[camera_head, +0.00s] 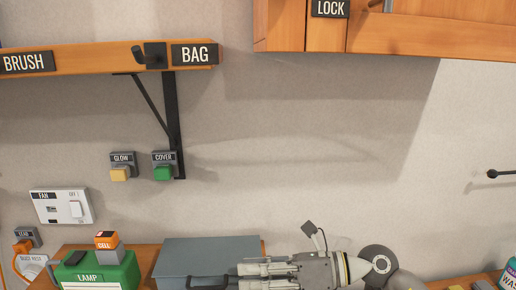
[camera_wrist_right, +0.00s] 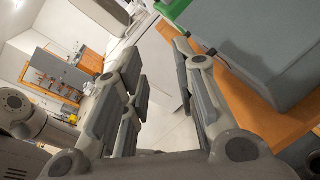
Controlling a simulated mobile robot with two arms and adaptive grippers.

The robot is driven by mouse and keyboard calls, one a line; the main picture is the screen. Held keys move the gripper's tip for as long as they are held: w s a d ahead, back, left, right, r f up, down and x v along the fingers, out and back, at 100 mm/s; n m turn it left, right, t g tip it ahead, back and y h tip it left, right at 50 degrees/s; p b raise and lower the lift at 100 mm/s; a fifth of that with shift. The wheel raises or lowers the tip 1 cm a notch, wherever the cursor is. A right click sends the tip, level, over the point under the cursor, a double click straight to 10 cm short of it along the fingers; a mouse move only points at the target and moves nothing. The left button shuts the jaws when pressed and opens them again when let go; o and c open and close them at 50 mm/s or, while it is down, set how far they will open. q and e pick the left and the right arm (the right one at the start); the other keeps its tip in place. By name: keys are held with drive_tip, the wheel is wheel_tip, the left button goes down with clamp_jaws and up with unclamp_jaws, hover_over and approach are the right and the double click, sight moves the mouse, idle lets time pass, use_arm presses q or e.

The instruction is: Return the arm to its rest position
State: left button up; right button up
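My right arm (camera_head: 385,270) comes in at the bottom of the head view, and its right gripper (camera_head: 240,275) points left in front of a grey-blue case. In the right wrist view, the right gripper (camera_wrist_right: 157,65) has its fingers spread apart with nothing between them. Floor and wall show through the gap. My left arm and gripper are not in the head view.
The grey-blue case (camera_head: 210,250) stands on a wooden surface beside a green LAMP box (camera_head: 100,272) and an orange CELL block (camera_head: 107,240). A wooden shelf (camera_head: 90,58) with a hook and a wooden cabinet (camera_head: 430,35) are above.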

wheel_tip(320, 180, up, 5)
drive_tip(key=m+t+y, duration=0.4)
drive_tip(key=m, duration=0.2)
drive_tip(key=w+d+r+m+t+h, duration=0.1)
drive_tip(key=w+d+m+t+h, duration=0.15)
drive_tip(key=m+t, duration=0.45)
drive_tip(key=w+d+m+t+h, duration=0.2)
drive_tip(key=d+m+t+h, duration=0.15)
drive_tip(key=m+t, duration=0.35)
drive_tip(key=s+d+f+m+g+h, duration=0.2)
drive_tip(key=d+f+m+g+h, duration=0.1)
drive_tip(key=d+f+m+h, duration=0.55)
drive_tip(key=s+d+f+m+g+h, duration=0.25)
drive_tip(key=d+f+m+h, duration=0.35)
drive_tip(key=f+m, duration=0.5)
drive_tip(key=s+f+m+g, duration=0.2)
drive_tip(key=s+f+g, duration=0.3)
drive_tip(key=s+f, duration=0.45)
drive_tip(key=s+f+m+g, duration=0.3)
drive_tip(key=s+f+g, duration=0.35)
drive_tip(key=s, duration=0.65)
wheel_tip(320, 180, down, 25)
drive_tip(key=s, duration=0.1)
drive_tip(key=s+d+f+g, duration=0.1)
drive_tip(key=s+d+f, duration=0.2)
drive_tip(key=s+f, duration=1.3)
drive_tip(key=shift+s+d+f+g, duration=0.2)
drive_tip(key=shift+s+g, duration=0.1)
drive_tip(key=shift+s, duration=0.3)
